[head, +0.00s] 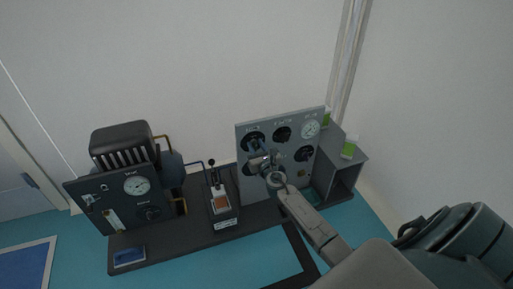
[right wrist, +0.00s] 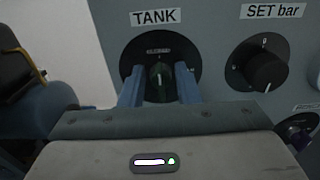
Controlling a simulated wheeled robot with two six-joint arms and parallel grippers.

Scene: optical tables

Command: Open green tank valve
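The green tank valve is a dark green knob (right wrist: 159,82) on a round black dial under the TANK label, in the right wrist view. My right gripper (right wrist: 160,80) has one blue finger on each side of the knob, close against it; it looks shut on it. In the head view my right gripper (head: 259,157) is at the upper left of the grey panel (head: 294,151), and it hides the knob there. My left gripper is not in view.
A SET bar knob (right wrist: 265,68) sits right of the valve. The panel also bears a gauge (head: 310,129). A lever box (head: 222,208) and a dark gauge unit (head: 117,203) stand to the left. A grey shelf (head: 344,176) with green-marked containers stands to the right.

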